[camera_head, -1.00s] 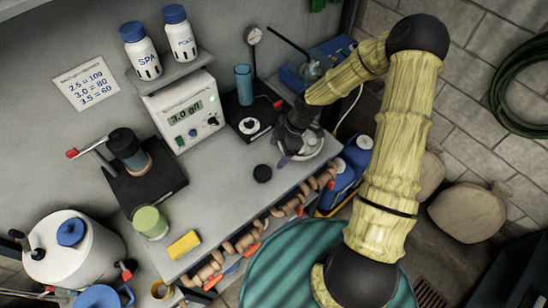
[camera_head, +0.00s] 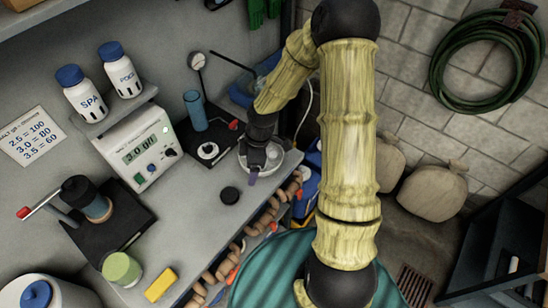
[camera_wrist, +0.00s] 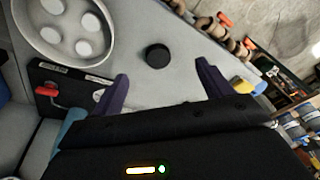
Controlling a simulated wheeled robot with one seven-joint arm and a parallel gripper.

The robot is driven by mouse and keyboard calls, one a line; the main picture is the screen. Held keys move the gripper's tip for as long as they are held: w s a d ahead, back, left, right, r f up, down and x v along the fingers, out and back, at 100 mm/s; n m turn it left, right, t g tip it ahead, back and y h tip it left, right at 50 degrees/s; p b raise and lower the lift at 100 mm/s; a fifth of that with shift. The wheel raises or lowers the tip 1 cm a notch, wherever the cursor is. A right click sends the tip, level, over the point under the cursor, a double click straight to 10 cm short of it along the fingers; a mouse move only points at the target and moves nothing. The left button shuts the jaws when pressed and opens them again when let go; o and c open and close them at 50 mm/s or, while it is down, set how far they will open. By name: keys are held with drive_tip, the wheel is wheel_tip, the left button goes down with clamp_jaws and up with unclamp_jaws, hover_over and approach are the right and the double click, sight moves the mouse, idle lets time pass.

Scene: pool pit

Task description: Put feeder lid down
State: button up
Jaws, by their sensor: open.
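A small black round disc, which looks like the feeder lid (camera_head: 230,195), lies flat on the grey bench. In the wrist view the lid (camera_wrist: 157,55) lies ahead of the gap between my two purple fingers, with grey bench around it. My gripper (camera_head: 254,172) is open and empty, pointing down at the near edge of a round pale dish (camera_head: 291,160), to the right of the lid. The wrist view shows the open fingers (camera_wrist: 163,82) and the dish (camera_wrist: 20,37) with several white tablets in it. My wrist hides part of the dish in the head view.
A tester with a display (camera_head: 145,155), a black-based stand with a blue cylinder (camera_head: 195,110), a green-topped jar (camera_head: 122,269) and a yellow block (camera_head: 161,285) stand on the bench. Bottles (camera_head: 80,92) sit on a small shelf. Bare bench surrounds the lid.

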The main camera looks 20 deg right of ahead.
drive_tip(key=s+d+r+m+t+h, duration=0.1)
drive_tip(key=s+d+r+m, duration=0.1)
drive_tip(key=s+r+m, duration=0.3)
drive_tip(key=s+d+r+m+t+h, duration=0.1)
drive_tip(key=s+r+m, duration=0.4)
drive_tip(key=r+m, duration=0.5)
drive_tip(key=shift+s+d+r+m+t+h, duration=0.3)
drive_tip(key=shift+d+t, duration=0.2)
drive_tip(key=shift+d, duration=0.6)
drive_tip(key=b+x, duration=0.2)
drive_tip(key=s+b+x, duration=0.1)
drive_tip(key=b+x, duration=0.1)
drive_tip(key=shift+w+f+b, duration=0.1)
drive_tip(key=shift+f+b, duration=0.2)
drive_tip(key=shift+f, duration=0.05)
